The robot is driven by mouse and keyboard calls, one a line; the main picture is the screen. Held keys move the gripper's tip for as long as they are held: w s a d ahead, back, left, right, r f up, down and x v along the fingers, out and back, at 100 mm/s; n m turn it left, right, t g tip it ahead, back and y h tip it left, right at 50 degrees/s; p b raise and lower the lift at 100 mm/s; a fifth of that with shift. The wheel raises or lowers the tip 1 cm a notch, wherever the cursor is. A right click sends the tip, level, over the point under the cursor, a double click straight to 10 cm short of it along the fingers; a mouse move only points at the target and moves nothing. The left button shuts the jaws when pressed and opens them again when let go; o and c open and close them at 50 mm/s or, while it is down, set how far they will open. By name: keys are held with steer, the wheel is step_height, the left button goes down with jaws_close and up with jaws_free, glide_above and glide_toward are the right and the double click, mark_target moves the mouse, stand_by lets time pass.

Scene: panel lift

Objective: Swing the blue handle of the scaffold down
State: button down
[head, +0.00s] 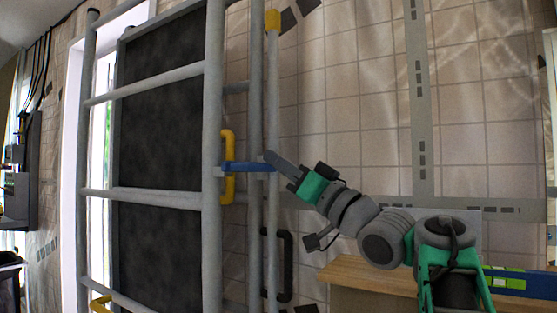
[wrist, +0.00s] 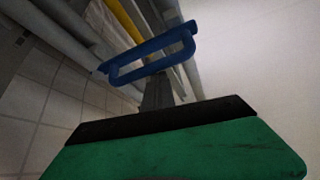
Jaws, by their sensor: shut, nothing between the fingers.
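The scaffold (head: 213,100) is a grey tube frame left of centre in the head view. Its blue handle (head: 245,167) sticks out roughly level to the right, near a yellow handle (head: 228,190). In the wrist view the blue handle (wrist: 150,70) is a long loop across the upper middle. My gripper (head: 271,157) is shut and empty, its fingertips at the handle's right end. In the wrist view the fingers (wrist: 157,92) reach up to the loop's near bar. I cannot tell whether they touch it.
A dark panel (head: 160,130) stands behind the scaffold's rungs. A black handle (head: 288,265) is below the gripper, by the right-hand posts. A wooden ledge (head: 345,272) lies under my arm. The tiled wall right of the scaffold is mostly open.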

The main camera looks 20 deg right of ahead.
step_height(320, 180, up, 5)
steer(key=p, duration=0.3)
steer(key=w+f+b+v, duration=0.1)
steer(key=b+v, duration=0.2)
steer(key=v, duration=0.8)
steer(key=shift+d, duration=0.4)
steer(key=shift+s, duration=0.1)
steer(key=w+a+f+m+g+h+p, duration=0.1)
steer(key=w+a+f+m+h+p, duration=0.1)
steer(key=w+h+p, duration=0.3)
steer(key=w+a+f+m+g+h+p, duration=0.1)
steer(key=w+a+f+m+h+p, duration=0.15)
steer(key=w+p, duration=0.45)
steer(key=a+f+g+h+p, duration=0.2)
steer(key=a+f+g+p, duration=0.15)
steer(key=f, duration=0.25)
steer(key=s+a+f+g+h+p, duration=0.1)
steer(key=s+f+g+p, duration=0.4)
steer(key=s+f, duration=0.6)
steer(key=s+a+f+n+g+h+p, duration=0.1)
steer(key=s+a+f+g+p, duration=0.2)
steer(key=s+f+g+p, duration=0.3)
steer(key=s+f, duration=0.5)
steer(key=shift+s+a+f+g+h+p, duration=0.15)
steer(key=shift+a+f+g+h+p, duration=0.1)
steer(key=shift+g+h+p, duration=0.1)
